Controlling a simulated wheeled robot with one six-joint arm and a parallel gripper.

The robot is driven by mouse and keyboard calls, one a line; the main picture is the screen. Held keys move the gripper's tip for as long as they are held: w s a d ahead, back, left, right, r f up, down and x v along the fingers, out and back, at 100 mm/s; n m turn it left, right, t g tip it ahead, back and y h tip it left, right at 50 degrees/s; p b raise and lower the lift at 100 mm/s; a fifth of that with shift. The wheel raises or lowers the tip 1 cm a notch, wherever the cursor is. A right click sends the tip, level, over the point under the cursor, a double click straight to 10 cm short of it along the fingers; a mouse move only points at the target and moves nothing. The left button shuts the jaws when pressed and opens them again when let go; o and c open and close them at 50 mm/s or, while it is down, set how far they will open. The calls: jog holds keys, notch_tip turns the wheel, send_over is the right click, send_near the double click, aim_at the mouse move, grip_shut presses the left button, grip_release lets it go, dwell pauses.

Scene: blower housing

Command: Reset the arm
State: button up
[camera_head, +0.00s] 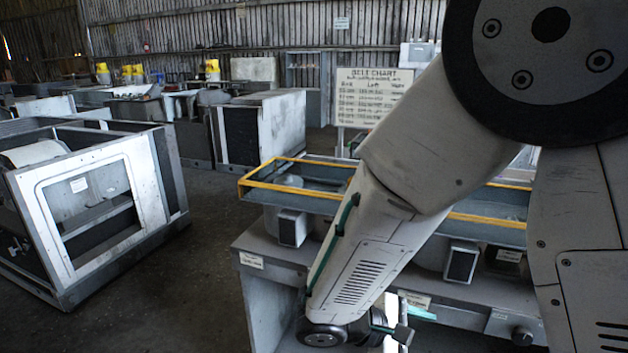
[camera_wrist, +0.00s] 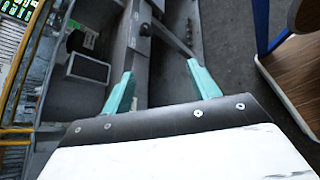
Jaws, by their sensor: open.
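My arm reaches down across the right half of the head view, bent at the elbow, its lower link in front of the grey workbench (camera_head: 285,262). My gripper (camera_head: 400,318) is low in the head view, by the bench front, partly hidden behind my wrist. In the wrist view my gripper (camera_wrist: 163,85) shows two teal fingers spread wide apart. Nothing is held between them. Beyond the fingertips is a grey metal edge with a bar-like part (camera_wrist: 165,32); I cannot tell how far away it is.
A yellow-edged tray frame (camera_head: 290,188) stands above the bench with small dark-faced boxes (camera_head: 293,228) under it. An open metal housing (camera_head: 95,210) stands left on the floor. Between them the floor (camera_head: 190,270) is clear. A wood-topped table (camera_wrist: 297,75) with a blue post shows right in the wrist view.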

jog(key=s+d+r+m+y, duration=0.3)
jog(key=s+r+m+y, duration=0.3)
jog(key=s+r, duration=0.1)
jog(key=s+d+r+m+y, duration=0.4)
jog(key=s+r+m+y, duration=0.2)
jog(key=r, duration=0.3)
jog(key=shift+s+m+y, duration=0.3)
jog(key=shift+s+y, duration=0.1)
jog(key=shift+s, duration=0.3)
jog(key=shift+r, duration=0.1)
dwell(0.9)
